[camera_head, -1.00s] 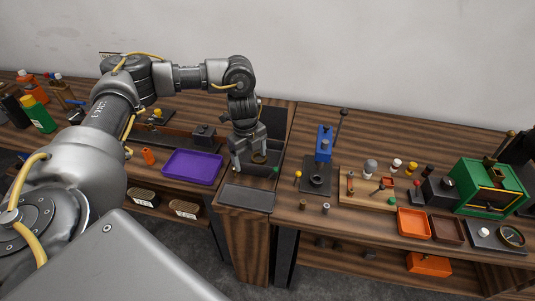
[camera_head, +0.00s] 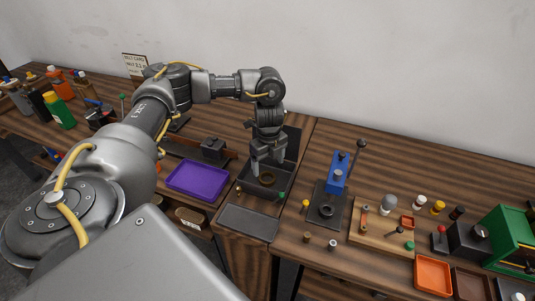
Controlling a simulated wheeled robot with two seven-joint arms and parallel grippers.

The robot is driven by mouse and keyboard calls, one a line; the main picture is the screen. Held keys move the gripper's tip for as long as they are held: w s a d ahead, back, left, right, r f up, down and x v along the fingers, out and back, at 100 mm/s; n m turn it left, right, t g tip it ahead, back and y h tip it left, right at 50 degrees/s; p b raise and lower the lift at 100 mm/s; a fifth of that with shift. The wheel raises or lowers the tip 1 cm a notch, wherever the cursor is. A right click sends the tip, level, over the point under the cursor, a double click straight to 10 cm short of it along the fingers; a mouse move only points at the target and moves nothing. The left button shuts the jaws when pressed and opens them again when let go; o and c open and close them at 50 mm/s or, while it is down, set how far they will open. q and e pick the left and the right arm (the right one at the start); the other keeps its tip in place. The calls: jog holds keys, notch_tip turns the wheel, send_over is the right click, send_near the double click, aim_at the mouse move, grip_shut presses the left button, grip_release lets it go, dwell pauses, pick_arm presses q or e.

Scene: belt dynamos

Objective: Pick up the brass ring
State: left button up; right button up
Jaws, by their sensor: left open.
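The brass ring (camera_head: 268,180) lies in a dark shallow tray (camera_head: 258,193) on the bench, near the middle of the view. My left gripper (camera_head: 268,170) points down over the tray, with its fingertips close above or beside the ring. The gripper is open. I cannot tell whether a finger touches the ring. My right gripper does not show.
A purple tray (camera_head: 198,180) lies left of the dark tray, and a flat dark plate (camera_head: 249,222) lies in front. A blue lever press (camera_head: 337,175) stands to the right. A wooden board (camera_head: 380,232) with small parts and an orange tray (camera_head: 433,276) are further right.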

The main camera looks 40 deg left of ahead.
aim_at(268, 181)
pick_arm(q)
jog(key=shift+f, duration=0.55)
jog(key=shift+a+f, duration=0.1)
jog(key=shift+s+f, duration=0.1)
notch_tip(268, 181, down, 4)
jog(key=shift+f+p, duration=0.2)
jog(key=shift+p, duration=1)
jog(key=shift+f, duration=0.25)
jog(key=c, duration=1.1)
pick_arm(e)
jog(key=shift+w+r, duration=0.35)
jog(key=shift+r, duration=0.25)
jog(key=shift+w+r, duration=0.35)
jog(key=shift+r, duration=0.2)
pick_arm(q)
jog(key=shift+r, duration=0.1)
jog(key=shift+c, duration=0.2)
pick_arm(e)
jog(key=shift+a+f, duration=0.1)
